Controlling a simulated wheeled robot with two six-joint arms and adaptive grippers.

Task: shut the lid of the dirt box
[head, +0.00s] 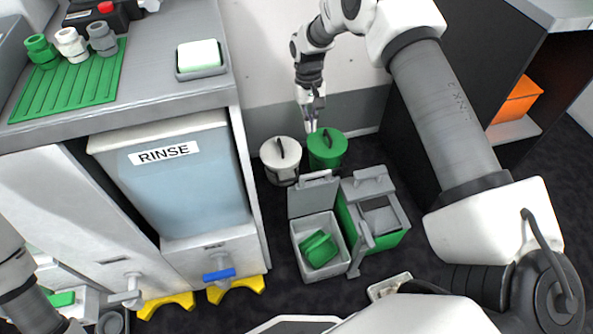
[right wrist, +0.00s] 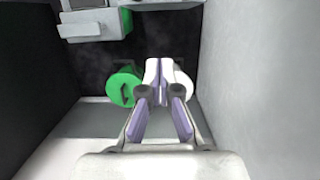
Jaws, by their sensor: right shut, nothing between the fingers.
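A grey open box (head: 320,262) stands on the dark floor with green pieces inside; it appears to be the dirt box. Its grey lid (head: 315,197) stands raised at the back edge. My right gripper (head: 311,128) is shut and empty. It hangs behind the raised lid, by the green round bin (head: 327,148), apart from the lid. In the right wrist view, the closed fingers (right wrist: 160,75) show between the green bin (right wrist: 122,92) and the pale bin (right wrist: 183,84). Only a piece of my left arm shows at lower left; its gripper is out of view.
A green-and-grey box (head: 388,232) stands right against the open box. A pale lidded bin (head: 281,160) is beside the green bin. The RINSE tank (head: 178,190) and its cabinet stand left. A dark shelf with an orange box (head: 515,101) is at right. The wall is close behind the bins.

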